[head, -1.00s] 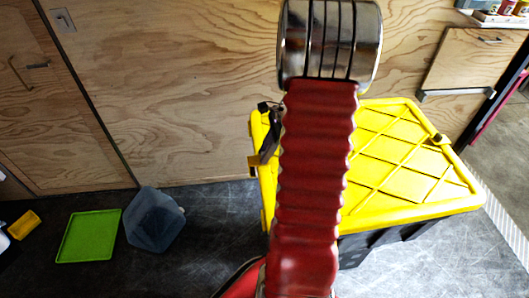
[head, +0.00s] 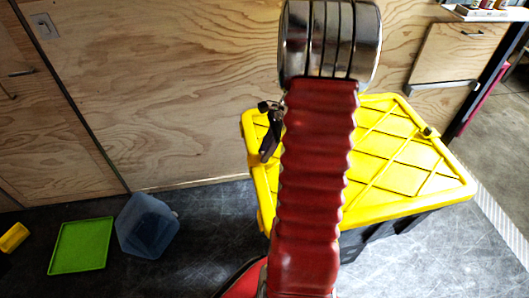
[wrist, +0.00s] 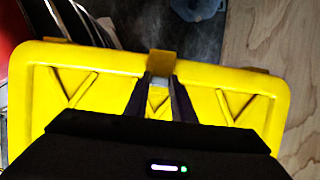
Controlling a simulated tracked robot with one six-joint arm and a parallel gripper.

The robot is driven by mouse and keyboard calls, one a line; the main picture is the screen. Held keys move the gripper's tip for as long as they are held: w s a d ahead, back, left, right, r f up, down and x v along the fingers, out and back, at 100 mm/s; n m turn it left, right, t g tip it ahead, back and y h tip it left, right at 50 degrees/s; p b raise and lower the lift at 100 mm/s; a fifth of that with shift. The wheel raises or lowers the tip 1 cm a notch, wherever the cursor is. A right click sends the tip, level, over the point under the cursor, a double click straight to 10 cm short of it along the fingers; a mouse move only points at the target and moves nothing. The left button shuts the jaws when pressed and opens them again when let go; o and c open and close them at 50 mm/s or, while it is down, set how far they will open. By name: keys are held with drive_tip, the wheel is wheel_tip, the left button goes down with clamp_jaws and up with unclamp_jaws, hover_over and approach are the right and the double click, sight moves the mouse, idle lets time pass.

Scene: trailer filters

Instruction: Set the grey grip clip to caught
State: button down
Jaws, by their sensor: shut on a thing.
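The black bin with a yellow lid (head: 400,165) stands on the floor, partly behind my red arm. In the wrist view the lid (wrist: 60,110) fills much of the picture. My gripper (wrist: 160,80) is at the lid's edge, its two dark fingers shut on a small grey piece, the grip clip (wrist: 158,82). A dull yellow tab (wrist: 163,64) lies just beyond the fingertips, at the rim. In the head view my gripper (head: 268,145) shows at the lid's left edge; the clip cannot be made out there. I cannot tell whether the clip is caught.
A green lid (head: 82,245) and a translucent blue container (head: 147,226) lie on the dark floor at left, with a small yellow tray (head: 14,237) beyond them. A plywood wall (head: 170,90) stands close behind the bin. The floor between container and bin is clear.

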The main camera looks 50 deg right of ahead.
drive_tip(key=shift+d, duration=0.1)
drive_tip(key=c, duration=1.5)
unclamp_jaws()
drive_tip(key=v, duration=1.3)
drive_tip(key=shift+d+r, duration=0.1)
drive_tip(key=shift+r, duration=0.25)
